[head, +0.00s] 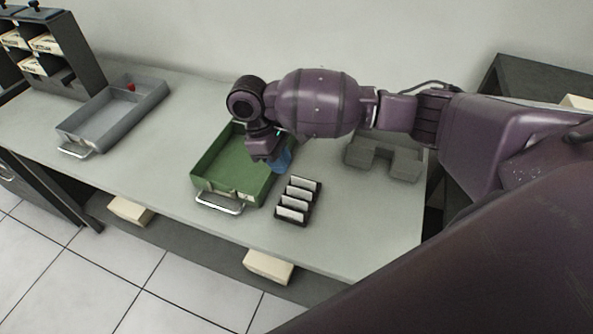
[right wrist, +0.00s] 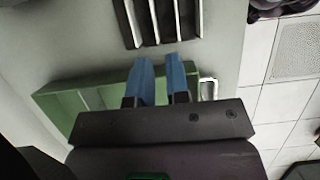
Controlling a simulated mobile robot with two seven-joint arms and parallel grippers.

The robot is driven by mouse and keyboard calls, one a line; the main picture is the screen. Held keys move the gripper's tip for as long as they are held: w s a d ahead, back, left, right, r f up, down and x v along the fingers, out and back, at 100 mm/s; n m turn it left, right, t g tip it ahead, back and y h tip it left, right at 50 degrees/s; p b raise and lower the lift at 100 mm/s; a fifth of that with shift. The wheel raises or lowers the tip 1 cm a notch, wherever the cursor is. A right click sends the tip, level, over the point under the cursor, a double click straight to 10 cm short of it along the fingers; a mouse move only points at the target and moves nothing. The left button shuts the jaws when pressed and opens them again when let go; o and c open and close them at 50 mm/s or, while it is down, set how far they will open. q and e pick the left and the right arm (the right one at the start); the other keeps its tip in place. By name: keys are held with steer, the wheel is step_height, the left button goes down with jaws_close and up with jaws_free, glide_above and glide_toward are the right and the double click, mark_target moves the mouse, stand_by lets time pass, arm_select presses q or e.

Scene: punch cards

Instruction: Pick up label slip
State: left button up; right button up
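Several white slips (head: 298,194) stand in a row in a small black rack (head: 281,217) on the table, just right of the green tray. The label slip looks to be one of these; I cannot tell which. My right gripper (head: 283,160) hangs over the right side of the green tray, behind the rack, with blue fingers pointing down. In the right wrist view its two blue fingers (right wrist: 161,64) are apart with nothing between them. The rack's white slips (right wrist: 160,20) show there beyond the fingertips. My left gripper is in neither view.
The green tray (head: 204,187) has a metal handle at its front. A grey tray (head: 75,138) holding a small red thing (head: 132,87) lies to the left. A grey notched block (head: 405,169) sits right of the rack. The table front is clear.

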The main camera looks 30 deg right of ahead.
mark_target(298, 189)
steer(key=x, duration=0.2)
steer(key=d+x, duration=0.1)
steer(key=x, duration=0.2)
steer(key=shift+w+r, duration=0.1)
steer(key=shift+w, duration=0.1)
steer(key=shift+s+f+p, duration=0.15)
steer(key=shift+f+p, duration=0.15)
steer(key=shift+f, duration=0.05)
steer(key=x, duration=0.3)
steer(key=shift+s+f, duration=0.1)
steer(key=shift+f, duration=0.05)
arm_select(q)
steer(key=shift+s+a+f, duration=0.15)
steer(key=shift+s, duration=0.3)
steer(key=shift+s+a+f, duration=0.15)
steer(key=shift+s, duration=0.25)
arm_select(e)
steer(key=shift+s+d+f, duration=0.15)
steer(key=shift+f, duration=0.25)
jaws_close()
